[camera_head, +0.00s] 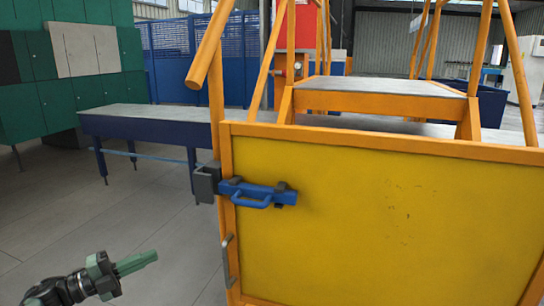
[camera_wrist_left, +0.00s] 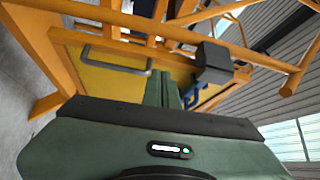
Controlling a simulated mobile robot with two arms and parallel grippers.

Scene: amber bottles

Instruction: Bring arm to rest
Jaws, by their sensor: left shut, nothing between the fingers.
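My left gripper (camera_head: 150,258) is green with a dark wrist and shows at the lower left of the head view. Its fingers are together with nothing between them, and they point right toward the yellow gate. It is apart from the gate, over the grey floor. In the left wrist view the closed fingers (camera_wrist_left: 162,90) show at the middle, in front of the orange frame and yellow panel. My right gripper is not in view.
A yellow gate panel (camera_head: 370,210) in an orange frame fills the right, with a blue latch handle (camera_head: 258,193) and a grey pull bar (camera_head: 228,262). A blue-legged table (camera_head: 150,113) and green cabinets (camera_head: 85,85) stand behind. Floor at the left is clear.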

